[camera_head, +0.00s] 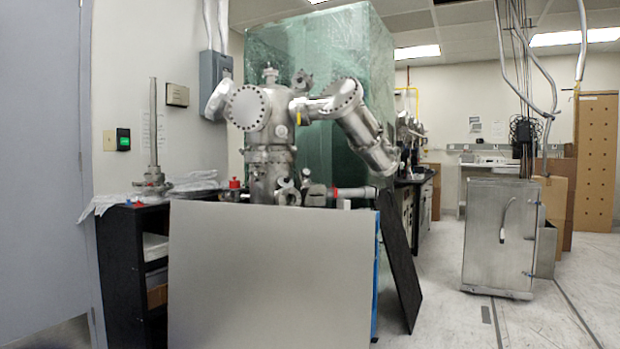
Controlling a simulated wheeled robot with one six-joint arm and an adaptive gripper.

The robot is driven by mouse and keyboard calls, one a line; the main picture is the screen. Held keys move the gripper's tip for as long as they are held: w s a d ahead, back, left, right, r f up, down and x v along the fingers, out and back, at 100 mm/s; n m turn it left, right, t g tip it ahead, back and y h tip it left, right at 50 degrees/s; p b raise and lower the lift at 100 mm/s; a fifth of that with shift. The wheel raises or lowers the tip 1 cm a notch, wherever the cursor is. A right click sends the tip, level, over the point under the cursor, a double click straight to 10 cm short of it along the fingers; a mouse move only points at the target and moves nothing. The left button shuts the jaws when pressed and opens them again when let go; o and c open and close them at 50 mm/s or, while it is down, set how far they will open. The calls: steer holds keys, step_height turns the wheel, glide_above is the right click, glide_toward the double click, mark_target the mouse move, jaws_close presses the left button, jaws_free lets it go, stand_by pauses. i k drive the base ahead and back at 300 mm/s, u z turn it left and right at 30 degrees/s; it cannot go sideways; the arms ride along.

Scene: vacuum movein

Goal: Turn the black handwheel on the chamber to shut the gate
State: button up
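The metal vacuum chamber (268,155) stands upright in the middle of the picture, behind a large grey panel that hides its lower part. A round flange (247,107) faces forward near its top, and a thick flanged tube (365,135) slopes down to the right. Small fittings (288,192) sit low on its front. I cannot clearly make out a black handwheel on the chamber. My gripper is not in view.
The grey panel (270,275) stands in front, with a black board (399,260) leaning at its right. A black shelf (125,265) is at left. A metal cabinet (498,237) stands at right. Floor (445,310) between the board and cabinet is clear.

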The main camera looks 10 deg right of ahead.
mark_target(305, 172)
steer(key=u, duration=0.9)
steer(key=i, duration=1.65)
steer(key=z, duration=0.75)
